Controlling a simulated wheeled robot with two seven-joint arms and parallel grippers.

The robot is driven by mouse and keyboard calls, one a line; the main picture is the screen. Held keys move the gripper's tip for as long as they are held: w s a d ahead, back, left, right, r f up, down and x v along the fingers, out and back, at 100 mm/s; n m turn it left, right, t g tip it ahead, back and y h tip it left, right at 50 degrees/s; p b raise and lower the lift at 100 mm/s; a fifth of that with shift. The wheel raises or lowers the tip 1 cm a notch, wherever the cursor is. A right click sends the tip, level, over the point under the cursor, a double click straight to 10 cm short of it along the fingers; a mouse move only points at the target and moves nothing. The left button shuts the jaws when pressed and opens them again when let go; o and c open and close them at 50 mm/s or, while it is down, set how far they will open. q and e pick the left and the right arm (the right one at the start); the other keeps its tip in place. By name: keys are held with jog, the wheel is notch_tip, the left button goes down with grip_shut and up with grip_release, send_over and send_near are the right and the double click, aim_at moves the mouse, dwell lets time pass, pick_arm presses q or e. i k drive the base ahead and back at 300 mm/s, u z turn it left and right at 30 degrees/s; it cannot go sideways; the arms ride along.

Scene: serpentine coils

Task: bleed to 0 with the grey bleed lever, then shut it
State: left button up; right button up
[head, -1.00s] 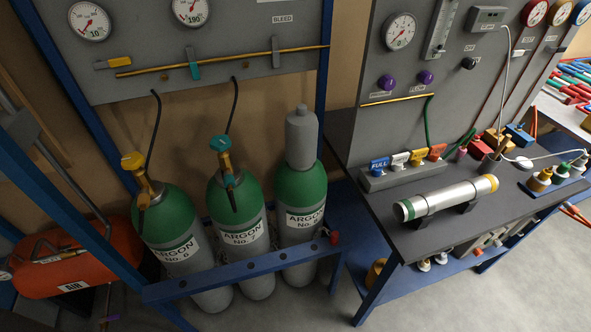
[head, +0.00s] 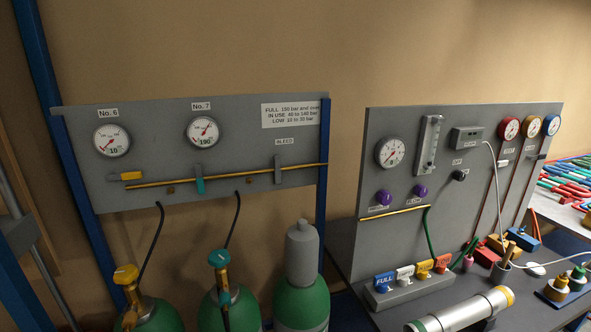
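The grey bleed lever (head: 278,168) is on the left grey panel (head: 240,117), under the BLEED label (head: 285,141). It stands upright, across the brass pipe (head: 230,176). On the same pipe are a yellow lever (head: 131,176), lying along it, and a teal lever (head: 200,185), hanging down across it. The No. 6 gauge (head: 111,140) has its needle low, with 10 printed on its face. The No. 7 gauge (head: 202,132) has 190 printed on its face. Neither gripper is in view.
Argon cylinders stand below the panel: one with a yellow valve (head: 127,275), one with a teal valve (head: 219,259), one grey-capped (head: 302,250). A sign (head: 291,115) lists pressure ranges. At right, a second panel (head: 410,205) stands behind a bench with a silver cylinder (head: 465,312).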

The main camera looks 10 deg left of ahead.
aim_at(278, 176)
jog(key=u, duration=0.05)
jog(key=k, duration=0.5)
jog(key=z, duration=0.9)
jog(key=i, duration=0.75)
jog(key=u, duration=0.55)
